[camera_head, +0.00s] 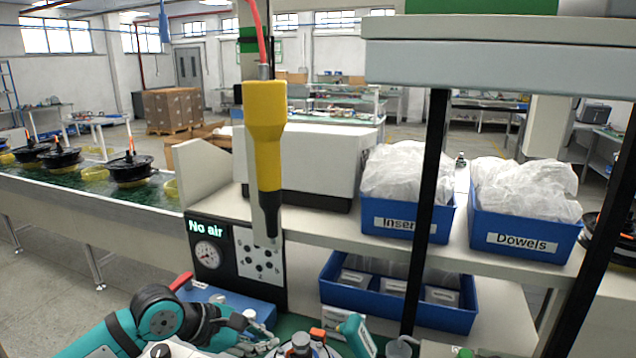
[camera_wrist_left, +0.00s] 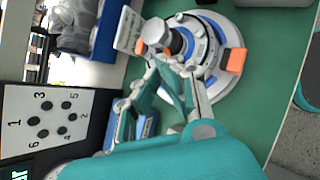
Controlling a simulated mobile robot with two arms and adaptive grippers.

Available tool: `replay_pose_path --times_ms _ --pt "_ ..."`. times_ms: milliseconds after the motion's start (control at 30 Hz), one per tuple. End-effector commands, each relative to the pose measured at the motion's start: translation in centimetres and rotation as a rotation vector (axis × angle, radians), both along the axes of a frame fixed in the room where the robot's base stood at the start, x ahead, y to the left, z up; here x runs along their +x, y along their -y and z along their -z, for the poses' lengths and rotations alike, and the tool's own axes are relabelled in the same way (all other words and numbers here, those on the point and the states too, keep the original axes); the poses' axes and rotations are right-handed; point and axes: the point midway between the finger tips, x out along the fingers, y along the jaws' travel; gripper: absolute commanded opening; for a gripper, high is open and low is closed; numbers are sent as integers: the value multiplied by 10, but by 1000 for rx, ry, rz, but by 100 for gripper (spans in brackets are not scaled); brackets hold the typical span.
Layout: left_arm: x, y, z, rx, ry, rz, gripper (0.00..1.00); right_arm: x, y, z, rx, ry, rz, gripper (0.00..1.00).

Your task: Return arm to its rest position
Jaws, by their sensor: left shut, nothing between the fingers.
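My left arm (camera_head: 165,315), teal and grey, comes in from the lower left of the head view. Its left gripper (camera_head: 262,342) is shut and empty, low over the green bench top beside the hub motor (camera_head: 301,345). In the left wrist view the shut fingers (camera_wrist_left: 172,66) appear in front of the hub motor, a round white and blue part with orange blocks (camera_wrist_left: 236,61). Whether they touch it I cannot tell. The head view cuts off the motor's lower part. My right gripper is not seen.
A yellow screwdriver (camera_head: 265,130) hangs above the bench. A panel with a gauge and "No air" sign (camera_head: 207,255) stands behind the left gripper. Blue bins marked Inserts (camera_head: 405,222) and Dowels (camera_head: 520,238) sit on the shelf. A black post (camera_head: 427,200) stands right of centre.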

Motion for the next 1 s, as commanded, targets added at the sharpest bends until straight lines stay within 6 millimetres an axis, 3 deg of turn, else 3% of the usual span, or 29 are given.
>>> replay_pose_path --times_ms 167,267,400,467,567,633,667,700,767,867,900,1000 --pt "-21 46 -14 -243 -49 10 0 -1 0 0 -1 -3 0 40" --pt "-36 74 -33 -449 -100 -1 0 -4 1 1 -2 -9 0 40" --pt "-59 106 -81 -891 -243 -77 0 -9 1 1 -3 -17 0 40" --pt "-62 106 -107 -1140 -337 -153 0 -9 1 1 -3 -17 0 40" --pt "-55 73 -137 -1592 -535 -361 0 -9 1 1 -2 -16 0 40" --pt "-46 35 -134 -1889 -683 -559 0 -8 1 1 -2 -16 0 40" --pt "-43 16 -126 -2007 -745 -656 0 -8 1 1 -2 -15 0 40" --pt "-40 -9 -108 -2157 -828 -800 0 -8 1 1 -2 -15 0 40" --pt "-42 -42 -75 -2342 -935 -1019 0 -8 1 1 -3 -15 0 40" --pt "-62 -81 -12 -2562 -1072 -1392 0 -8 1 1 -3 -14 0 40" --pt "-75 -92 13 2461 1043 1450 0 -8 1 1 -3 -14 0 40" --pt "-116 -109 71 2107 919 1493 0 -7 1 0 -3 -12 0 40"
